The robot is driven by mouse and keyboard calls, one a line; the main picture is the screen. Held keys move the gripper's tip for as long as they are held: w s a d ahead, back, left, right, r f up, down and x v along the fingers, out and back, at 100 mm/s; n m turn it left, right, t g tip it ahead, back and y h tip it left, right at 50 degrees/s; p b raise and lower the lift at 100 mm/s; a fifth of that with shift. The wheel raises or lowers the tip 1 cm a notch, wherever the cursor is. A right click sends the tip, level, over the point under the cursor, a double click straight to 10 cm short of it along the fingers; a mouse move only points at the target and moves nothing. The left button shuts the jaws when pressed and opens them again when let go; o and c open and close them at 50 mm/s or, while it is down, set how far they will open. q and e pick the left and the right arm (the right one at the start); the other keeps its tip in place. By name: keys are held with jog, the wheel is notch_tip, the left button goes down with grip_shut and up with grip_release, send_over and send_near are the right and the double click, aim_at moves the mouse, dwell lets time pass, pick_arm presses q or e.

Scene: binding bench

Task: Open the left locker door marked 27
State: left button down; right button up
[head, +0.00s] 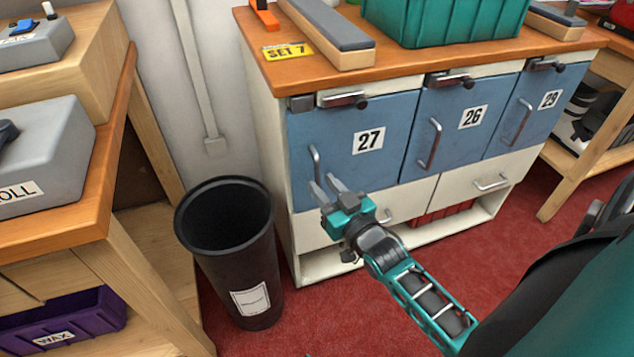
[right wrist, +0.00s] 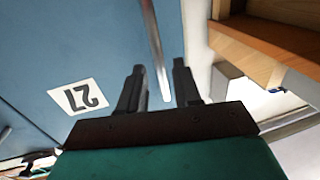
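The blue locker door marked 27 (head: 375,115) is the leftmost of three in the cabinet and looks shut. It also fills much of the right wrist view (right wrist: 95,45). Its upright metal handle (head: 314,163) is at the door's left side. A latch bar (head: 343,99) sits along its top edge. My right gripper (head: 325,185) is open, just below the handle in the head view. In the right wrist view, the handle (right wrist: 157,55) reaches down between the two open fingers (right wrist: 160,68). I cannot tell whether they touch it. My left gripper is not in view.
Doors 26 (head: 455,130) and 29 (head: 540,110) are to the right. A wooden bench (head: 60,215) is at left. Red floor (head: 400,300) lies in front.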

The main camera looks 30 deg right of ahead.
aim_at(319, 181)
jog(key=shift+w+b, duration=0.3)
jog(key=shift+w, duration=1.4)
grip_shut()
